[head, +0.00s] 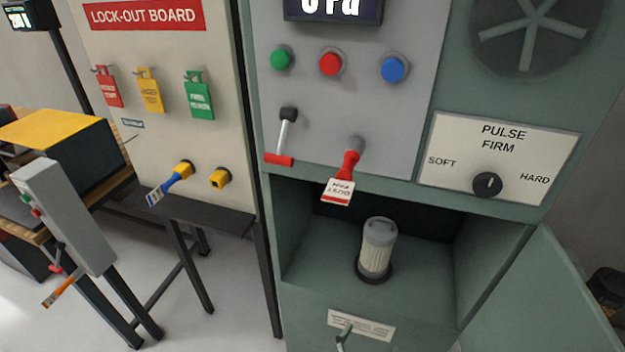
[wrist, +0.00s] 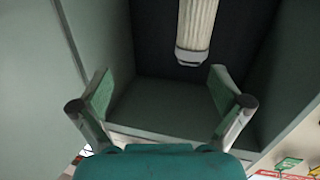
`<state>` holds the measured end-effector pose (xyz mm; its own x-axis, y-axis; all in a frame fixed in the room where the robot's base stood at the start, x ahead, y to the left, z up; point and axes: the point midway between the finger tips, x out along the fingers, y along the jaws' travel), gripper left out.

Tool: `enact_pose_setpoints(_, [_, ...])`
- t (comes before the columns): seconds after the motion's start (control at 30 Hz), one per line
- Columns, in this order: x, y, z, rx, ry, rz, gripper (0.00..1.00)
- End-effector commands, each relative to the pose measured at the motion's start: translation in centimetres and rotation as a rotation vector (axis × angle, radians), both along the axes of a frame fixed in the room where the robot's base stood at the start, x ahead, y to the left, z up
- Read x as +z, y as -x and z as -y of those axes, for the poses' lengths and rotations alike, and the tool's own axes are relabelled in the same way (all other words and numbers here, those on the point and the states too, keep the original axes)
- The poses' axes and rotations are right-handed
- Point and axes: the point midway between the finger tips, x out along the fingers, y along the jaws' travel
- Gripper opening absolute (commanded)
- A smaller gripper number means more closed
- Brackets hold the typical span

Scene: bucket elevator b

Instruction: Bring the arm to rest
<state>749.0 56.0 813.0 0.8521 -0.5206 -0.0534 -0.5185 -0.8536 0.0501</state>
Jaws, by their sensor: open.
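My gripper (wrist: 160,74) is open in the wrist view, with its two green-padded fingers spread wide and nothing between them. It faces the open compartment of the green cabinet (head: 300,310). A pale pleated filter cartridge (wrist: 197,25) shows beyond the fingertips, apart from them; the wrist picture appears turned over. In the head view the filter cartridge (head: 377,248) stands upright on a dark round seat in the compartment. My arm and gripper cannot be made out in the head view.
The cabinet door (head: 550,295) hangs open at the right. A red-handled lever with a tag (head: 338,190) hangs above the compartment. The lock-out board (head: 165,50) and a dark shelf (head: 210,214) stand at the left. A grey control box (head: 65,215) is nearer left.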

Motion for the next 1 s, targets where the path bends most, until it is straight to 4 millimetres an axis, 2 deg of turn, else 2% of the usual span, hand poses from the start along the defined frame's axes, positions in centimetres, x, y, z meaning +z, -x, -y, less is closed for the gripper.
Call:
enact_pose_setpoints(0.27, [-3.1,2.1,1.9,0.071,0.018,-0.128,1.0])
enact_pose_setpoints(0.47, [-5.9,5.1,3.5,0.159,0.026,-0.252,1.0])
enact_pose_setpoints(0.6, [-8.2,8.8,4.7,0.257,0.021,-0.36,1.0])
enact_pose_setpoints(0.73, [-9.4,13.1,5.2,0.365,0.001,-0.437,1.0])
enact_pose_setpoints(0.87, [-9.2,17.3,5.2,0.461,-0.026,-0.473,1.0])
enact_pose_setpoints(1.0, [-7.7,21.6,4.9,0.544,-0.058,-0.47,1.0])
